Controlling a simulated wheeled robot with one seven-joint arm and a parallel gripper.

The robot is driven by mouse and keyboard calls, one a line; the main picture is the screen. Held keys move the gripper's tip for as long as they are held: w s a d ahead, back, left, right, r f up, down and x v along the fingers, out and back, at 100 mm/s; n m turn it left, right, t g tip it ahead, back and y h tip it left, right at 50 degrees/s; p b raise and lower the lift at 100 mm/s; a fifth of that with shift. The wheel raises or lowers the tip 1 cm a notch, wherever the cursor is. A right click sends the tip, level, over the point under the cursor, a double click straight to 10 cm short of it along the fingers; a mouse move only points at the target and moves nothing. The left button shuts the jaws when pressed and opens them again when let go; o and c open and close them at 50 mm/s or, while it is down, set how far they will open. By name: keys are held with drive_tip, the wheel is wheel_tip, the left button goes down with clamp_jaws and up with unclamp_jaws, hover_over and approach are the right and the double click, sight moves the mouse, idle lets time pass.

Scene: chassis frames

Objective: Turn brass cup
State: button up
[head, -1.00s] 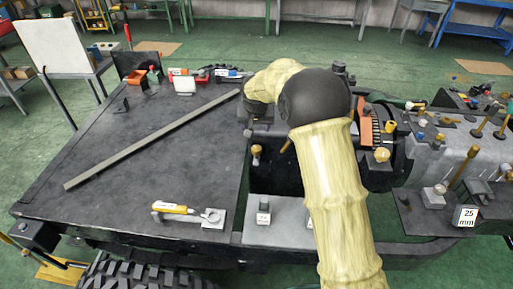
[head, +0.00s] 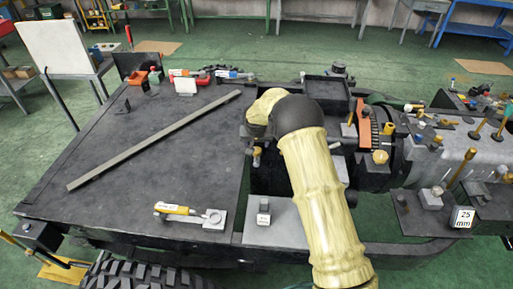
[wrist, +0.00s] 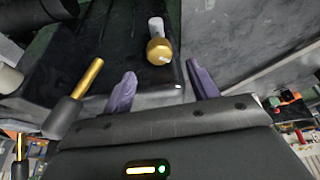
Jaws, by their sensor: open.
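A small brass cup (wrist: 158,50) with a pale stem shows in the wrist view, ahead of my gripper and between the lines of its fingers. My gripper (wrist: 162,87) is open, with two purple fingers spread apart and nothing between their tips. The cup appears apart from both fingers. In the head view a small brass-topped piece (head: 257,153) at the left edge of the dark opening looks like the same cup. My arm hides my gripper in the head view.
A brass rod (wrist: 88,78) stands left of my gripper in the wrist view. In the head view, brass pieces (head: 380,157) stand right of my arm. A long grey bar (head: 155,138) and a yellow-handled tool (head: 175,209) lie on the dark plate, which is otherwise mostly bare.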

sight(257, 149)
drive_tip(key=p+x, duration=0.1)
drive_tip(key=x, duration=0.5)
drive_tip(key=shift+w+f, duration=0.15)
drive_tip(key=shift+w, duration=0.05)
drive_tip(key=shift+d+f, duration=0.1)
drive_tip(key=c, duration=1)
